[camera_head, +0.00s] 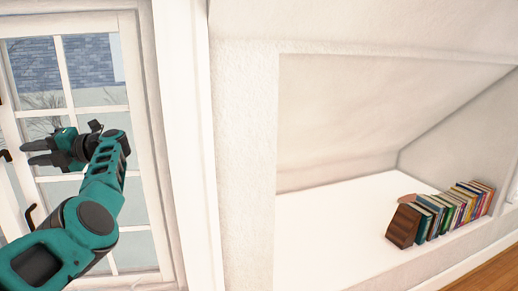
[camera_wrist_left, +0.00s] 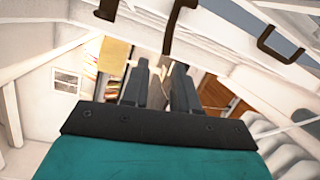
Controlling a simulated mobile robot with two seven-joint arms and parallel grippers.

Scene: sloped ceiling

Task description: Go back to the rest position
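My left gripper (camera_head: 28,153) is at the left of the head view, on a teal arm raised in front of a white-framed glass window or door. Its dark fingers point left. In the left wrist view, the fingers (camera_wrist_left: 160,75) stand apart with a gap between them, and I see no object held there. A dark handle (camera_wrist_left: 178,25) appears just beyond the fingertips in that view; I cannot tell whether they touch. My right gripper is in neither view.
The white-framed window (camera_head: 103,72) has dark handles, one (camera_head: 32,216) below the gripper. To the right is a white alcove (camera_head: 330,215) under a sloped ceiling. A row of books (camera_head: 450,208) with a brown wooden block (camera_head: 404,226) stands in it. The alcove's left part is clear.

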